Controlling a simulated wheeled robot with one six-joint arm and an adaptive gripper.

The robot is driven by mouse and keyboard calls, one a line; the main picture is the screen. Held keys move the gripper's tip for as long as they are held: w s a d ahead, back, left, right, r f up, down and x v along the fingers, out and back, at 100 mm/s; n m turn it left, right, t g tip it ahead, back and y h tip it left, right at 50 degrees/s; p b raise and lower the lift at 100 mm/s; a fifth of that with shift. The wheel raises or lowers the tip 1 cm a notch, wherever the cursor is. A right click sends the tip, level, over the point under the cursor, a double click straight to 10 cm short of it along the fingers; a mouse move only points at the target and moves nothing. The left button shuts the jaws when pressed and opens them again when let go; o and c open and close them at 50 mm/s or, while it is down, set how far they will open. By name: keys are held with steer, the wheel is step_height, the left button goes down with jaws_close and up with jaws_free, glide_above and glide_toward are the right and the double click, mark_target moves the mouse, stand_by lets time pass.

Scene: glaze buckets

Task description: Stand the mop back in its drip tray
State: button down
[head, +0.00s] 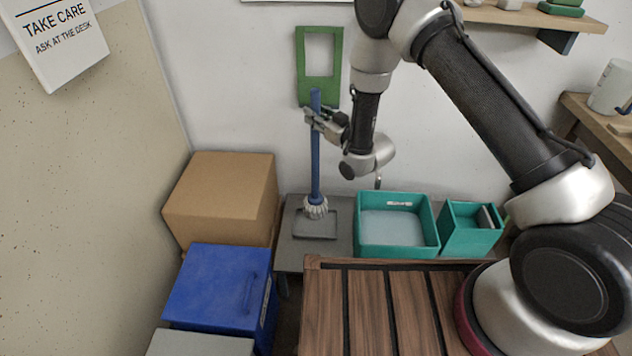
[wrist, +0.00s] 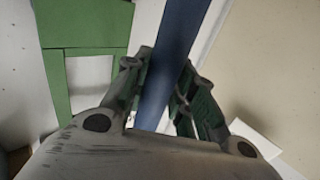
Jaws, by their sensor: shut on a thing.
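The mop (head: 316,150) has a blue handle and a pale grey stringy head (head: 315,208), and it stands nearly upright in the head view. My gripper (head: 313,117) is shut on the upper part of the handle. The blue handle also shows between the fingers in the wrist view (wrist: 172,60). The drip tray (head: 315,226) is a shallow dark grey tray on a grey surface. The mop head appears at the tray's back edge; I cannot tell whether it touches the tray or hangs just above it.
A teal bin (head: 397,250) and a smaller teal bin (head: 470,240) stand right of the tray. A cardboard box (head: 222,190) and a blue box (head: 215,285) stand left. A green frame (head: 334,92) is on the wall behind the handle. A slatted wooden top (head: 330,310) is in front.

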mark_target(318, 139)
step_height(318, 139, down, 8)
steer(key=shift+r, duration=0.1)
stand_by(0.4)
steer(key=c, duration=1.2)
jaws_free()
steer(key=shift+f, duration=0.2)
steer(key=shift+o, duration=0.2)
